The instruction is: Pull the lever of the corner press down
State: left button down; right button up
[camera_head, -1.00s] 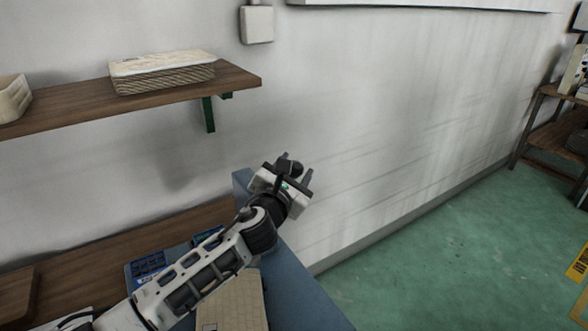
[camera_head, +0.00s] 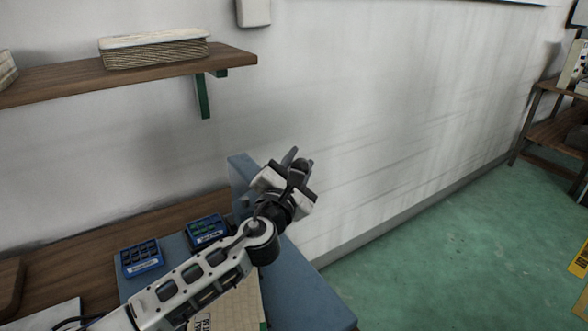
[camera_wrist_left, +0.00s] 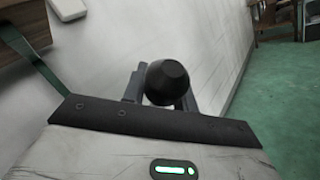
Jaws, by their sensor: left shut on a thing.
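My left gripper (camera_head: 298,163) reaches in from the left, over the far end of the blue bench, by the white wall. It is shut on a black round knob (camera_wrist_left: 167,82), which sits between the two fingers in the left wrist view. I take the knob for the end of the press lever; the rest of the lever is hidden behind the gripper and wrist. A blue upright plate (camera_head: 238,172) rises at the bench's far corner, left of the gripper. I cannot make out the rest of the press. My right gripper is not in view.
Two blue trays of small parts, one on the left (camera_head: 141,257) and one on the right (camera_head: 206,231), lie on the blue bench top (camera_head: 322,300). A beige box (camera_head: 235,305) lies partly under my left arm. A wooden shelf (camera_head: 228,62) hangs above.

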pick_arm(q)
jog(key=shift+s+d+f+m+t+h+b, duration=0.15)
jog(key=shift+s+d+f+m+h+b, duration=0.15)
jog(key=shift+f+m+b, duration=0.25)
jog(key=shift+s+d+f+m+t+h+b, duration=0.2)
jog(key=shift+s+f+m+b, duration=0.1)
jog(key=shift+f+b, duration=0.45)
jog(key=shift+s+d+f+m+t+h+b, duration=0.2)
jog(key=shift+s+f+m+b, duration=0.1)
jog(key=shift+f+m+b, duration=0.3)
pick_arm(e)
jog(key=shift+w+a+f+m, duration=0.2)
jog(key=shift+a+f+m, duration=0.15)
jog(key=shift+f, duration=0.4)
pick_arm(q)
jog(key=shift+r, duration=0.1)
